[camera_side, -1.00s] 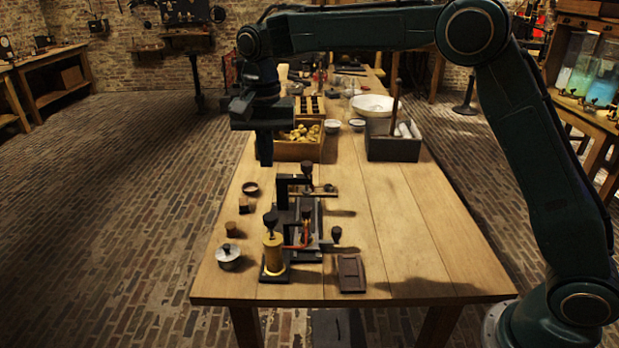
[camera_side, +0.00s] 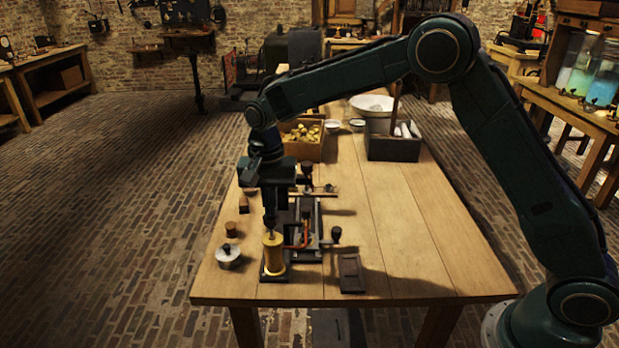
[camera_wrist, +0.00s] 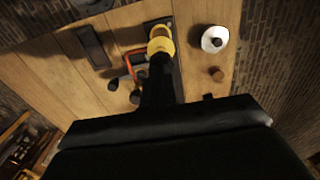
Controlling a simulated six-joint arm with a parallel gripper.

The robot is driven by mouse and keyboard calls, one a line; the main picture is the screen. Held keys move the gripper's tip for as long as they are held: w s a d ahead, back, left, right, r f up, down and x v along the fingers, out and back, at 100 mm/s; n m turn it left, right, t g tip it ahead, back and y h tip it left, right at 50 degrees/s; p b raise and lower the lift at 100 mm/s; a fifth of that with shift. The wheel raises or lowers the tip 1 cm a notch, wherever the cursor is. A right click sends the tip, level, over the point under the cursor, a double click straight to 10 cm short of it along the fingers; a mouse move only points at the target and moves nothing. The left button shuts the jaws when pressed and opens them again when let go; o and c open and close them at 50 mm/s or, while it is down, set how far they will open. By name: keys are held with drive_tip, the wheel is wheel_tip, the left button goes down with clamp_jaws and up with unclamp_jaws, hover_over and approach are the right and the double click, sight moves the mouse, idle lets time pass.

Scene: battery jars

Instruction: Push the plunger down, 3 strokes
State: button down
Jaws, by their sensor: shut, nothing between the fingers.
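The brass pump cylinder (camera_side: 274,258) stands upright on a dark base near the table's front left. A short thin rod shows at its top. My gripper (camera_side: 270,222) is shut and empty, pointing down right over the cylinder. The plunger's dark knob is hidden by the gripper, so I cannot tell whether they touch. In the wrist view the brass cylinder (camera_wrist: 161,46) shows just beyond the dark fingers (camera_wrist: 158,85), which cover the knob there too.
A lidded metal pot (camera_side: 228,257) stands left of the cylinder, with a small cork-like piece (camera_side: 231,229) behind it. A dark frame with an orange-red tube (camera_side: 301,236) stands close on the right. A dark flat block (camera_side: 351,273) lies front right. The table's right side is clear.

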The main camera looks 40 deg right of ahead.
drive_tip(key=shift+f, duration=0.1)
drive_tip(key=shift+f, duration=1.4)
drive_tip(key=shift+s, duration=0.1)
drive_tip(key=shift+r, duration=0.1)
wheel_tip(320, 180, up, 14)
drive_tip(key=shift+r, duration=0.2)
idle(0.4)
drive_tip(key=shift+w+r, duration=0.2)
drive_tip(key=shift+r, duration=0.95)
